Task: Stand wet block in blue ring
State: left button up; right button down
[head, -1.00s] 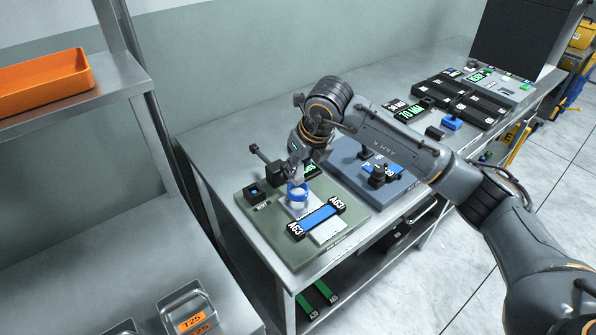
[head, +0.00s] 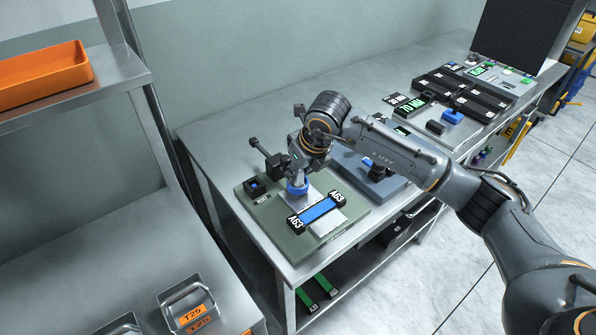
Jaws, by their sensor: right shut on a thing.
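The blue ring (head: 297,189) sits on a pale plate on the green board (head: 262,222), at the near left of the steel bench. My right gripper (head: 297,178) is directly above the ring, pointing down, with its fingertips close to it. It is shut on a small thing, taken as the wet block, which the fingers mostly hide. I cannot tell how deep the block is in the ring or whether it touches it. My left gripper is out of view.
A blue strap with black A63 end blocks (head: 318,210) lies just in front of the ring. A black post fixture (head: 278,165) stands close behind the gripper. A blue-grey board (head: 345,160) is to the right, partly under my arm. Steel T25 trays (head: 187,303) stand lower left.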

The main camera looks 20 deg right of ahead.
jog(key=c, duration=1.2)
grip_release()
jog(key=shift+o, duration=0.2)
jog(key=shift+r+p, duration=0.95)
jog(key=shift+r, duration=0.05)
jog(key=shift+b+v, duration=0.75)
jog(key=b+v, duration=0.1)
jog(key=v, duration=0.9)
jog(key=shift+b, duration=0.4)
jog(key=shift+s+f, duration=0.1)
jog(key=shift+f, duration=0.1)
